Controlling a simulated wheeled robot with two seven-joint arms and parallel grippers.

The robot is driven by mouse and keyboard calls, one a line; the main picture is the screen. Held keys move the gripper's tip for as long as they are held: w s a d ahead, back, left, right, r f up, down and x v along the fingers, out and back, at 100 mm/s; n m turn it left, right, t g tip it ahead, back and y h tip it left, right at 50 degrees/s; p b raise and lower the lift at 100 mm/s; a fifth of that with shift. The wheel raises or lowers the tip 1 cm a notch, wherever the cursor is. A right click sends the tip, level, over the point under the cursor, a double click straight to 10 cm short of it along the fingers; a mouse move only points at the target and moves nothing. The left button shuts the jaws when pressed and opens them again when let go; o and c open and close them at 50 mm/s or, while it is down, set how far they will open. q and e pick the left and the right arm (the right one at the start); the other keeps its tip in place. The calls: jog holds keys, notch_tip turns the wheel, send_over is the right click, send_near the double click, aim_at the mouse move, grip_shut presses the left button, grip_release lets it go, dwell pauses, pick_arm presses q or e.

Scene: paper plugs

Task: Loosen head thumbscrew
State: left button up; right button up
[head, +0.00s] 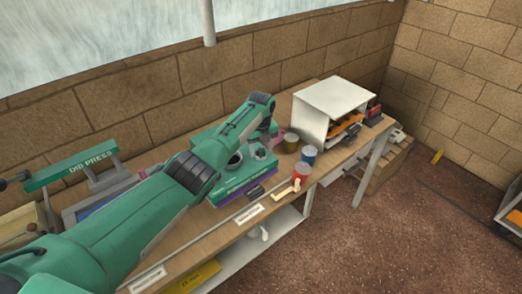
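A green arm of mine comes in from the lower left and bends down over the bench. My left gripper (268,137) is at its end, above the back of a green machine with a purple front edge (238,187). The gripper is small and partly hidden by my own wrist, so whether its fingers are open or touch anything cannot be told. Round dark-centred parts show on top of the machine. I cannot make out the head thumbscrew. A green-handled press marked "DIB PRESS" (72,168) stands at the left. My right gripper is not in view.
Right of the machine stand an olive can (291,142), a blue can (309,155) and a red can (302,172). A pale wooden piece (287,190) lies near the front edge. A white open cabinet (335,97) stands behind. A block wall backs the bench; floor is open at right.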

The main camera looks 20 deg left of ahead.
aim_at(261, 150)
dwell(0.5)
pick_arm(q)
jog(key=shift+r+p, duration=1.7)
jog(key=shift+r, duration=0.3)
jog(key=shift+r, duration=0.1)
notch_tip(261, 150, up, 4)
jog(key=p, duration=0.3)
